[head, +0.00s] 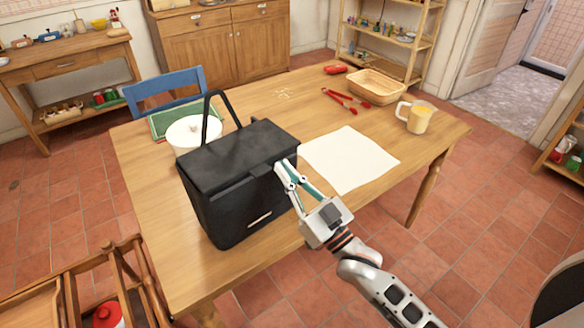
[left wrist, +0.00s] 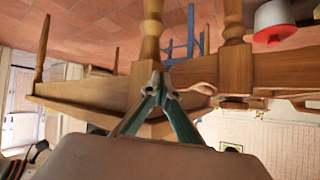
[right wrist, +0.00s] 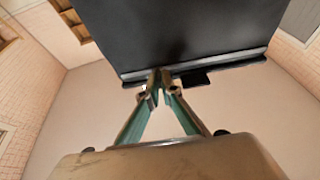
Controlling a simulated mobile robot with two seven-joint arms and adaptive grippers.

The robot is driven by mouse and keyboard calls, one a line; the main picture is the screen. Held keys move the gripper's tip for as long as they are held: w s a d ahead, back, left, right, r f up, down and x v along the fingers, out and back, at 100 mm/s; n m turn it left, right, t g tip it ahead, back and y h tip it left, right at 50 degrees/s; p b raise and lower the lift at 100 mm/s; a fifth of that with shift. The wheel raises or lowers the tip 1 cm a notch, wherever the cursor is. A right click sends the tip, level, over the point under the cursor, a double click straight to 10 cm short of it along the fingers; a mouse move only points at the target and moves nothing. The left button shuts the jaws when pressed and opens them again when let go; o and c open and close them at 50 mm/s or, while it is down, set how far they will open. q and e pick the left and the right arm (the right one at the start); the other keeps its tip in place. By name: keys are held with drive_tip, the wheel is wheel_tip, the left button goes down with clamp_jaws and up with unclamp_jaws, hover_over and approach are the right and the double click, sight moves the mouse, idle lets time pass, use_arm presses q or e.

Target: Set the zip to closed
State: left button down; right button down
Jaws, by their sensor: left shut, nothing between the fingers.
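A black bag (head: 232,190) with a flat lid and a raised handle stands upright on the wooden table. My right gripper (head: 284,166) is at the right end of the bag, with its fingertips at the lid's edge. In the right wrist view, the bag (right wrist: 170,30) fills the top, with a grey strip along its rim and a small dark tab beside the fingertips (right wrist: 158,80). The fingertips are close together; whether they pinch a zip pull is unclear. I cannot make out the zip's position. My left gripper (left wrist: 158,75) is shut and empty, below table height; the head view does not show it.
A blue chair (head: 165,85) stands behind. A wooden rack (head: 110,260) is at the lower left.

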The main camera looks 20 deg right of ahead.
drive_tip(key=c, duration=2.2)
unclamp_jaws()
drive_tip(key=shift+c, duration=0.2)
drive_tip(key=v, duration=1.2)
